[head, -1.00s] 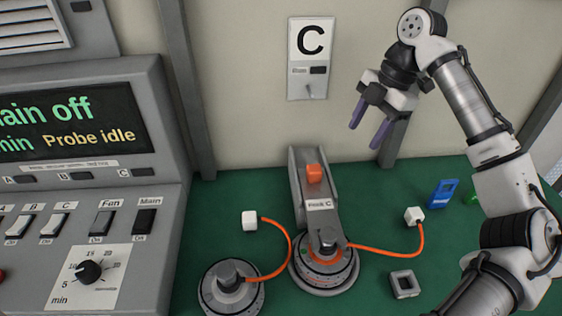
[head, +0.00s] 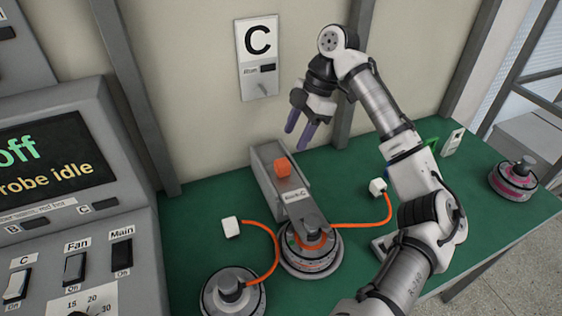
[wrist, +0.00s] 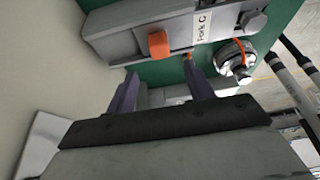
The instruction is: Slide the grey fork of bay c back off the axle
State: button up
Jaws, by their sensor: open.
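The grey fork of bay c (head: 268,163) lies on the green bench, its front end over the hub motor's axle (head: 307,227). An orange block (head: 282,167) stands up from the fork, and a label is on its front part. The hub motor (head: 312,260) sits under the fork's front end with an orange cable around the axle. My gripper (head: 298,137) is open and empty, above and behind the orange block, apart from it. In the wrist view the fork (wrist: 130,28) and orange block (wrist: 158,45) show beyond the purple fingers (wrist: 160,88).
A second motor (head: 232,293) sits at front left, with a white connector (head: 231,227) on an orange cable. Another white connector (head: 377,187) is right of the fork. A pink-banded motor (head: 514,179) stands at far right. The control console (head: 60,200) borders the left; the wall is behind.

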aim_at(282, 162)
jog(key=x, duration=0.9)
jog(key=shift+a+f+p, duration=0.15)
jog(key=shift+f+p, duration=0.15)
jog(key=shift+p, duration=0.1)
jog(key=shift+c, duration=0.4)
grip_shut()
